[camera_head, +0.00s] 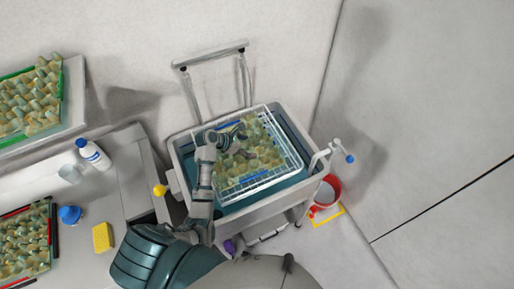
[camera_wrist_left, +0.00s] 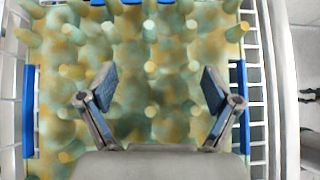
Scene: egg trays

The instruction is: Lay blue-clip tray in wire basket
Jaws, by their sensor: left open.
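The blue-clip tray (camera_head: 262,174) lies inside the white wire basket (camera_head: 294,163), its greenish-yellow knobbly surface facing up. In the left wrist view, its blue clips (camera_wrist_left: 28,112) show along the left, right and far sides, with basket wires (camera_wrist_left: 256,75) beyond the right side. My left gripper (camera_head: 241,134) is over the tray; in the left wrist view its two blue-padded fingers (camera_wrist_left: 158,88) are spread apart with nothing between them. I cannot tell whether the fingertips touch the tray. My right gripper is not in view.
The basket sits in a grey cart (camera_head: 178,150) with a push handle. At left, a bench holds a white bottle (camera_head: 94,155), a yellow sponge (camera_head: 102,237) and a red-clip tray (camera_head: 50,238). A green-clip tray (camera_head: 62,97) is farther back. A red bucket (camera_head: 335,190) stands right.

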